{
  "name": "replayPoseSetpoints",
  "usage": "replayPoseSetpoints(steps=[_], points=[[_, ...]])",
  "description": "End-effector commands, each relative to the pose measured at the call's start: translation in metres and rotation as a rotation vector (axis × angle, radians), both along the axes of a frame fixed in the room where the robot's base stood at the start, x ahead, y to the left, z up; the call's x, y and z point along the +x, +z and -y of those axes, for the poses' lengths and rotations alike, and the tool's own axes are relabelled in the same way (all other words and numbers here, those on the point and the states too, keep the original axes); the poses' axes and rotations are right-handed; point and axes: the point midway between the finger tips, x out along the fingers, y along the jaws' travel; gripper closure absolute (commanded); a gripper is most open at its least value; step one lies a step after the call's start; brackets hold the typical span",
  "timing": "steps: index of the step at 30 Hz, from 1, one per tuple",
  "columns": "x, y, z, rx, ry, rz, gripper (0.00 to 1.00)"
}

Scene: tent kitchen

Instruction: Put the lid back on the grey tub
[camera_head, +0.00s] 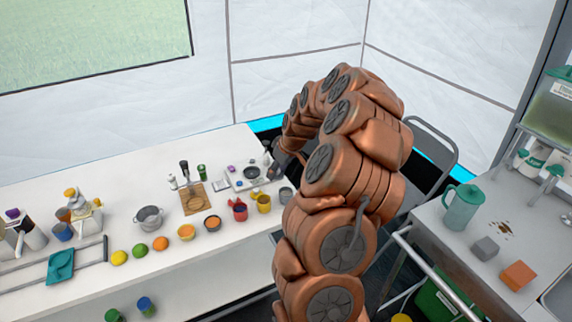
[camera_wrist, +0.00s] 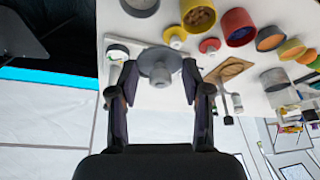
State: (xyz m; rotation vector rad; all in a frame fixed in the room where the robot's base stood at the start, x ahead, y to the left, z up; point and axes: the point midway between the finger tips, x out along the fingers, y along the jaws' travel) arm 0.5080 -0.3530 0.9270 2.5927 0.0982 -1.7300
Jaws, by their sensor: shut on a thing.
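My gripper (camera_wrist: 161,80) is shut on the grey lid (camera_wrist: 158,58), a round disc with a knob, held between the fingertips over the white table. The knob points toward the wrist camera. The grey tub (camera_wrist: 141,4) stands beyond the lid at the top edge of the wrist view, partly cut off and apart from it. In the head view the grey tub (camera_head: 286,195) is at the right end of the row, beside my arm. My gripper is mostly hidden by the arm there, and I cannot make out the lid.
A yellow tub (camera_head: 264,203) and a red tub (camera_head: 240,211) stand left of the grey tub. A yellow lid (camera_wrist: 175,36) and a red lid (camera_wrist: 210,46) lie before them. A wooden board (camera_head: 195,199), a pot (camera_head: 149,217) and fruit share the table. A chair (camera_head: 433,145) stands behind my arm.

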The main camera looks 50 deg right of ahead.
Motion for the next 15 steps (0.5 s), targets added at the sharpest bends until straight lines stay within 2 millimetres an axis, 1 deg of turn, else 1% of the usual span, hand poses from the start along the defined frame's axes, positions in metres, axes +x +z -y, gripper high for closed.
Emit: replayPoseSetpoints(steps=[1, 5, 11, 15], points=[[-0.006, 0.001, 0.009, 0.001, -0.006, 0.001, 0.7], [-0.015, 0.001, 0.021, 0.0, -0.006, -0.001, 0.7], [-0.016, -0.004, 0.022, 0.0, -0.004, -0.002, 0.7], [-0.016, -0.011, 0.021, 0.001, -0.004, -0.003, 0.7]])
